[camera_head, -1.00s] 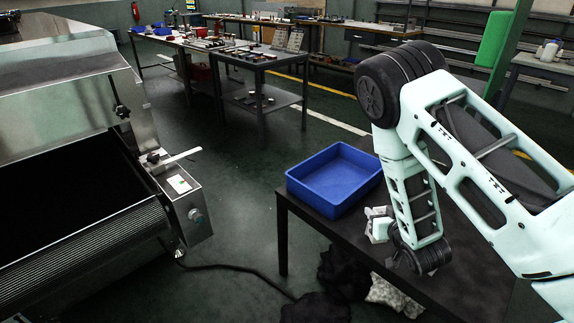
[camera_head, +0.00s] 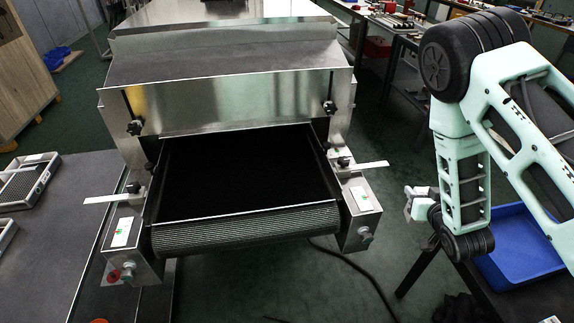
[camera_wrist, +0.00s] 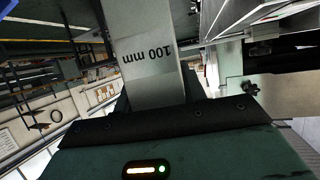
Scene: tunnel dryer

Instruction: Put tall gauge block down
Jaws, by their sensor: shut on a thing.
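The tall gauge block (camera_wrist: 142,40) is a grey metal bar marked "100 mm". In the wrist view it stands out from between the dark jaws of my gripper (camera_wrist: 155,92), which is shut on it. Its far end runs out of the top of that view. In the head view my gripper (camera_head: 418,204) hangs at right centre, between the dryer and the blue bin. The block is hard to make out there. Nothing is seen touching the block apart from the jaws.
The tunnel dryer's dark belt (camera_head: 245,175) lies at centre, with side brackets. A blue bin (camera_head: 520,248) sits on a dark table at right, partly behind my arm. Wire trays (camera_head: 28,182) lie on a grey surface at left. A cable crosses the floor.

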